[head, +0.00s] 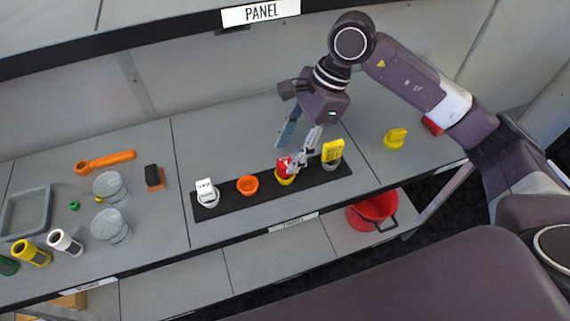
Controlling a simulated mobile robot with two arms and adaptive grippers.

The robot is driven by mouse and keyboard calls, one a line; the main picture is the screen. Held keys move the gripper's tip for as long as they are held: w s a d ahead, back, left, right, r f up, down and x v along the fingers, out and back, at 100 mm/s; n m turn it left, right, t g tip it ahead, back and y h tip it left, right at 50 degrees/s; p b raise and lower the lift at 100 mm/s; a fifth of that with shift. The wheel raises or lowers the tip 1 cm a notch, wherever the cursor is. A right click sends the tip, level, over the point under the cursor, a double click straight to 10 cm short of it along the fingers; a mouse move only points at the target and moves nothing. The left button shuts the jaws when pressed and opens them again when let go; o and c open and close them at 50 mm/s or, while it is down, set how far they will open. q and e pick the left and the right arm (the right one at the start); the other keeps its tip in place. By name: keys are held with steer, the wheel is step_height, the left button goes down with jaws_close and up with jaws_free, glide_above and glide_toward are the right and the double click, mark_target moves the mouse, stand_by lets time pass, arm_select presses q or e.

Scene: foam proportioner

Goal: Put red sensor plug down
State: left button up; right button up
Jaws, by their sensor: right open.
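The red sensor plug (283,163) sits at a yellow ring-like seat (286,180) on the black strip (225,207) on the bench. My right gripper (290,155) reaches down from above with its fingers apart. One fingertip overlaps the red plug in the picture and the other hangs behind it to the left. I cannot tell whether the fingertip touches the plug. Part of the plug is hidden by the finger. My left gripper is not in the head view.
The strip also holds a white labelled piece (206,192), an orange cup (247,185) and a yellow labelled piece (332,151). A yellow part (395,138) lies to the right. Glass dishes (111,226) and a grey tray (25,211) stand left. A red bucket (371,211) is below.

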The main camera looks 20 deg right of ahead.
mark_target(286, 161)
steer(key=shift+d+p+x, duration=0.2)
steer(key=shift+p+x, duration=0.4)
steer(key=shift+x, duration=1.55)
jaws_close()
